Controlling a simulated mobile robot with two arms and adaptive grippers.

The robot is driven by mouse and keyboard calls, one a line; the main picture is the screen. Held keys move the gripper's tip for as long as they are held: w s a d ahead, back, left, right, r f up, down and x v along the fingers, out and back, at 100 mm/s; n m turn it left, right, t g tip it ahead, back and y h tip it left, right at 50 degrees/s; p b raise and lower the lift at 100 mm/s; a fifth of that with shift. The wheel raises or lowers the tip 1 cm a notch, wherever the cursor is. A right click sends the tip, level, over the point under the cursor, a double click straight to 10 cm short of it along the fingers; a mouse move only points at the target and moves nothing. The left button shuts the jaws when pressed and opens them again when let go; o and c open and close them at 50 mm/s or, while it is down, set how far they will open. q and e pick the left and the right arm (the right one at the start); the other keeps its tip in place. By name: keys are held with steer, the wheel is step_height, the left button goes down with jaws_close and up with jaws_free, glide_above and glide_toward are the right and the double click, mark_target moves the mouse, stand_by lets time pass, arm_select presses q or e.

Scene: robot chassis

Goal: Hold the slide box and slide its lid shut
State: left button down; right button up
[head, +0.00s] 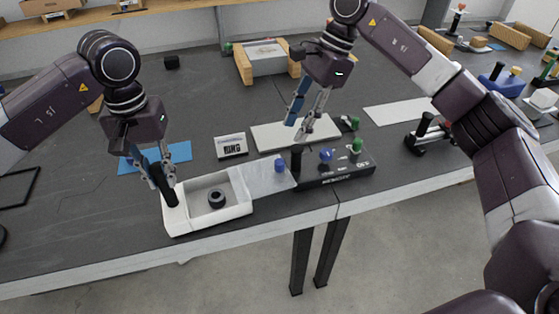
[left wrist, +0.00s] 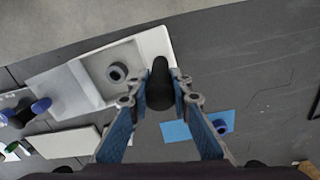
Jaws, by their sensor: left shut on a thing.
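The white slide box (head: 207,226) sits at the table's front edge, its compartment open and a black ring (head: 216,198) inside. The box also shows in the left wrist view (left wrist: 88,76). Its pale lid (head: 258,181) sticks out to the right, with a blue knob (head: 279,165) near its far right end. My left gripper (head: 168,188) is shut on the black handle (left wrist: 160,88) at the box's left end. My right gripper (head: 297,130) is open and empty, above and a little right of the blue knob.
A black tray (head: 345,171) with several coloured pegs and a tall black post (head: 297,158) stands right of the lid.

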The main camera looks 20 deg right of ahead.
mark_target(280, 160)
steer(key=x, duration=1.1)
steer(key=shift+a+f, duration=0.2)
jaws_close()
